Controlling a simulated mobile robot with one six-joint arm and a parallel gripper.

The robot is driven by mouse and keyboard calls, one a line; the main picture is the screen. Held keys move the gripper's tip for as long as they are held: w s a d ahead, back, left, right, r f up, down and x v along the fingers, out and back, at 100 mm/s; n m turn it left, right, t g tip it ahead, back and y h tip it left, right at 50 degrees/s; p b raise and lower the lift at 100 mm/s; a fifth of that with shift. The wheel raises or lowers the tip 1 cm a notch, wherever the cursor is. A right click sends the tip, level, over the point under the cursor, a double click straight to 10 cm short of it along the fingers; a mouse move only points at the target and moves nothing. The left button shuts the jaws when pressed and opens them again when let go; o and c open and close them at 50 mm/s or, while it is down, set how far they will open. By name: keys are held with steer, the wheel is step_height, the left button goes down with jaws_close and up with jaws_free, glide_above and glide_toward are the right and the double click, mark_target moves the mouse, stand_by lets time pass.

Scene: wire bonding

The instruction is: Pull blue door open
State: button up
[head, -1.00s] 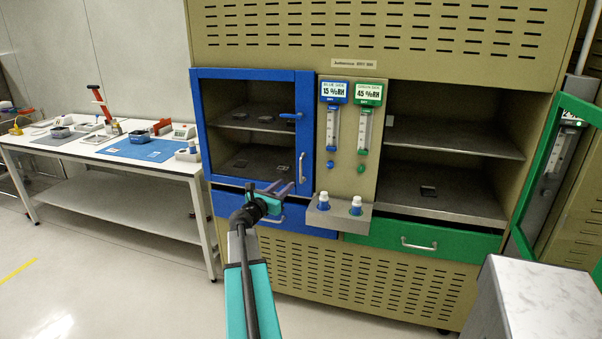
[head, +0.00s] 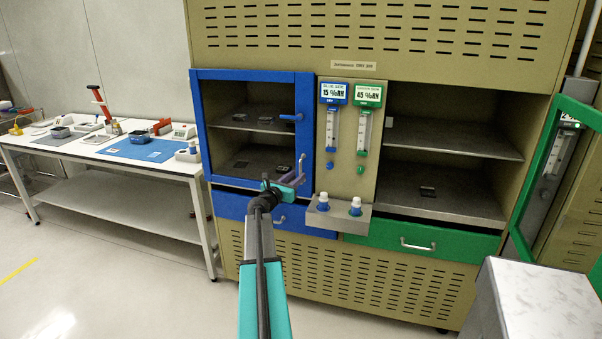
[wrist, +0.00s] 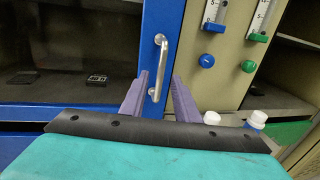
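The blue door (head: 306,108) is a blue frame with a clear pane on the left compartment of the tan cabinet, and it looks shut. Its upright silver handle (head: 302,163) is on the right side of the frame; in the wrist view the handle (wrist: 158,68) shows clearly. My gripper (head: 297,178) is at the lower part of the handle. In the wrist view my gripper (wrist: 159,76) is open, with one purple finger on each side of the handle. I cannot tell whether either finger touches it.
The green door (head: 522,190) stands open at the right. A small ledge with two white-capped bottles (head: 339,214) sits right of my gripper. A blue drawer (head: 230,206) is below the door. A grey block (head: 545,300) stands at the lower right. A white bench (head: 110,150) is at the left.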

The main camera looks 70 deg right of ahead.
mark_target(300, 173)
steer(key=shift+s+d, duration=0.2)
steer(key=shift+d, duration=0.9)
steer(key=shift+s+d, duration=0.15)
steer(key=shift+d, duration=0.95)
